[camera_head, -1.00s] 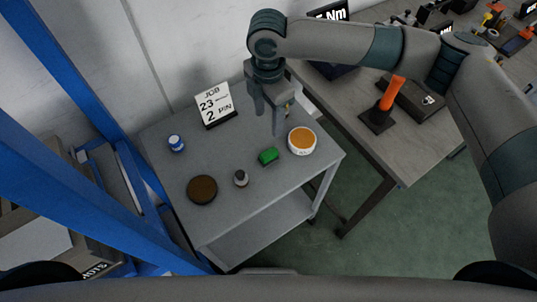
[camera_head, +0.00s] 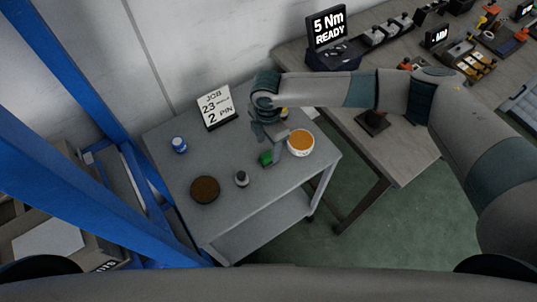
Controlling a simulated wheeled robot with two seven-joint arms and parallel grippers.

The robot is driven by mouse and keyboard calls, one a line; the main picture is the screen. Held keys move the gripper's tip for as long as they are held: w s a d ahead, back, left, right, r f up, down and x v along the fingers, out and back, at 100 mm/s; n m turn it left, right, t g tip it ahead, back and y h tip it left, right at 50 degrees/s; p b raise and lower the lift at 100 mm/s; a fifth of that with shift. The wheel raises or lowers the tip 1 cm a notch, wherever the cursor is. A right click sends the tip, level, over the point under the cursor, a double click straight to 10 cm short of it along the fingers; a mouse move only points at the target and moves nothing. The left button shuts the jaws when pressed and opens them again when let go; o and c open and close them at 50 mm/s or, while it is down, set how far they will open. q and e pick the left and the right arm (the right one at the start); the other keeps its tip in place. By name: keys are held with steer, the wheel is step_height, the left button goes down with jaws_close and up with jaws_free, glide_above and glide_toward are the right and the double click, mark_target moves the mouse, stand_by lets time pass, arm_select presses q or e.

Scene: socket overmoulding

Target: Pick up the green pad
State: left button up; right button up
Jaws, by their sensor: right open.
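The green pad (camera_head: 265,159) lies on the grey cart (camera_head: 233,213), left of a white tub with orange contents (camera_head: 301,141). My right gripper (camera_head: 272,153) points down at the pad, with one finger to the pad's right and partly in front of it. The gripper is open. Whether its fingers touch the pad cannot be told. Part of the pad is hidden by the gripper. My left gripper is not in view.
On the cart stand a small grey-topped bottle (camera_head: 241,178), a dark brown disc (camera_head: 205,190), a blue-and-white jar (camera_head: 179,145) and a job sign (camera_head: 216,108). A workbench (camera_head: 394,150) with tools and a display (camera_head: 327,29) is at the right.

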mark_target(269, 154)
steer(key=shift+f, duration=0.1)
stand_by(0.3)
steer(key=shift+s+f+p, duration=0.1)
steer(key=shift+f+p, duration=0.4)
steer(key=shift+p, duration=0.05)
step_height(269, 154, down, 3)
steer(key=shift+s+p, duration=0.1)
steer(key=shift+p, duration=0.7)
steer(key=shift+f, duration=0.6)
steer(key=c, duration=1.2)
